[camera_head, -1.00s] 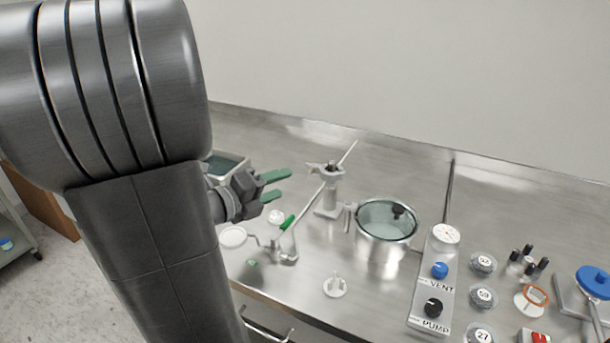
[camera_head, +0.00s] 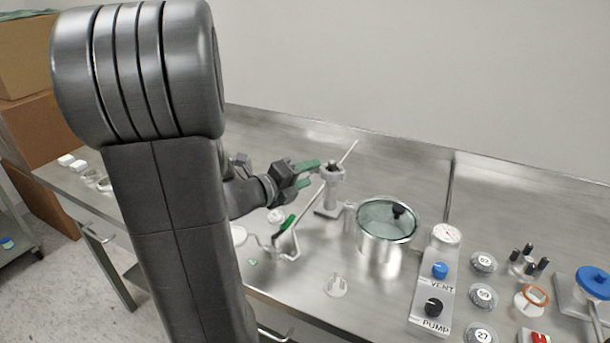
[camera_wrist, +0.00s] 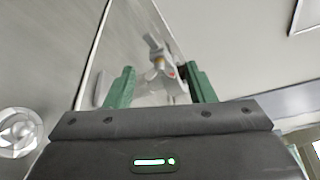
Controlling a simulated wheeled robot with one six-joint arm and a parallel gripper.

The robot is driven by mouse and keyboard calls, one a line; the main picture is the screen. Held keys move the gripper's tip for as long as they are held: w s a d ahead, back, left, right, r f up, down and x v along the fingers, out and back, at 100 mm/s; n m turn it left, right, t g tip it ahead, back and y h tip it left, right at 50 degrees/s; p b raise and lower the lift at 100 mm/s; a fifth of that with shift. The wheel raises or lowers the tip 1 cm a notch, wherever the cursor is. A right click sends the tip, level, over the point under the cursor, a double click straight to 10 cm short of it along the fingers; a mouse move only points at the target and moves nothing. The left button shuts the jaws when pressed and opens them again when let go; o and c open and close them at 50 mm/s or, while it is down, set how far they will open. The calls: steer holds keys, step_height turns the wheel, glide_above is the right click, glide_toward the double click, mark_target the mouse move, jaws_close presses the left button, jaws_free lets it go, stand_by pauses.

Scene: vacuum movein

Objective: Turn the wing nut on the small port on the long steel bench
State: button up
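The small port (camera_head: 331,190) is a grey post on a base on the long steel bench (camera_head: 290,133), left of the glass-lidded pot. Its top fitting, which appears to carry the wing nut, is partly covered by my fingers in the head view. My gripper (camera_head: 313,174) has green fingers and reaches in from the left, its tips close to the port's top. In the wrist view the port's top (camera_wrist: 158,62) shows ahead, between the two spread fingers of my gripper (camera_wrist: 162,80). The gripper is open with nothing held; I cannot tell whether a finger touches the port.
The lidded pot (camera_head: 386,240) stands right of the port, then the VENT and PUMP panel (camera_head: 433,300) and several round labelled parts. A bent tube with a green handle (camera_head: 286,224) lies in front of the port. A thin rod rises behind it. The back wall borders the bench.

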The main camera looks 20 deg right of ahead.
steer(key=c, duration=0.8)
steer(key=n+h+b, duration=0.1)
steer(key=n+b, duration=0.1)
steer(key=n, duration=0.1)
steer(key=shift+f+h+b, duration=0.1)
steer(key=shift+h+b, duration=0.2)
steer(key=o, duration=1)
steer(key=shift+c, duration=0.2)
steer(key=v, duration=1.4)
steer(key=shift+w+d, duration=0.1)
steer(key=shift+d, duration=0.1)
